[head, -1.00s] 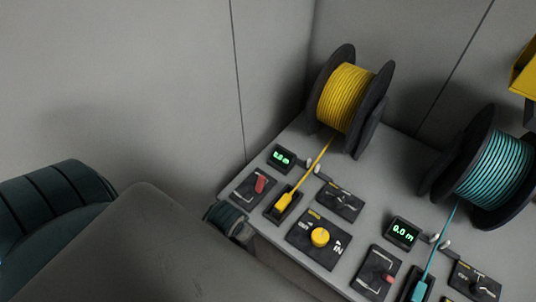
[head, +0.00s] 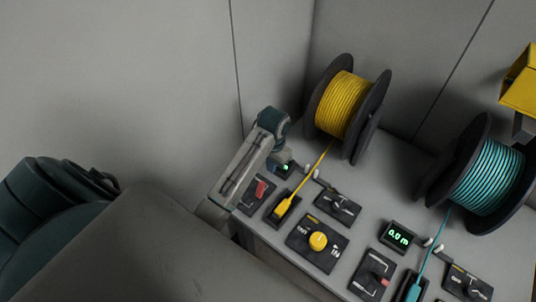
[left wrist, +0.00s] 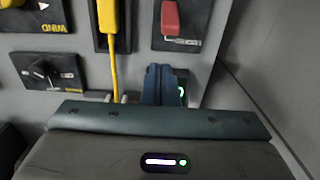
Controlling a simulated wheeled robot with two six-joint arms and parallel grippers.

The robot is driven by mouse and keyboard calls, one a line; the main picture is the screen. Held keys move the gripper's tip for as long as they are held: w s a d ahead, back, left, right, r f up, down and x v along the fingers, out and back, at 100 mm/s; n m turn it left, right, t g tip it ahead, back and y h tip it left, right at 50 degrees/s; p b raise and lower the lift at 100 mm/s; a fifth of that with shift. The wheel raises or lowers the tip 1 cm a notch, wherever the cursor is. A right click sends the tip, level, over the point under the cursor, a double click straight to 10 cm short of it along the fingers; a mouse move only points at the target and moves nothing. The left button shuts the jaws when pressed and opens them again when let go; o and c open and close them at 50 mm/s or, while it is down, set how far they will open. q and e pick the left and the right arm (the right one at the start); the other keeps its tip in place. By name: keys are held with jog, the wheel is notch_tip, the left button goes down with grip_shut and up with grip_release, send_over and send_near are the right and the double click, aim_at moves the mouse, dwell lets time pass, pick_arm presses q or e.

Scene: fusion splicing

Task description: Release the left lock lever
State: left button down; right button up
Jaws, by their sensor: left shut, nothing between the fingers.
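The left lock lever (head: 260,188) is a red handle on a black plate at the near left corner of the panel. In the left wrist view the red lever (left wrist: 170,18) is at the top, apart from my fingers. My left gripper (head: 282,162) hangs over the small green display behind the lever plate. In the left wrist view my left gripper (left wrist: 161,70) shows its blue fingers shut together with nothing between them, partly hiding the display (left wrist: 182,92). My right gripper is not in view.
A yellow spool (head: 345,106) stands behind, its yellow cable running to a yellow connector (head: 283,206) beside the lever plate. A yellow knob (head: 318,240) is nearer. A teal spool (head: 492,175) and a second red lever (head: 383,282) are to the right. Grey walls close off the left and back.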

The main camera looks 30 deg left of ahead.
pick_arm(q)
jog(key=w+r, duration=0.2)
jog(key=w, duration=0.1)
jog(key=shift+a+r+g, duration=0.2)
jog(key=shift+r+g, duration=0.1)
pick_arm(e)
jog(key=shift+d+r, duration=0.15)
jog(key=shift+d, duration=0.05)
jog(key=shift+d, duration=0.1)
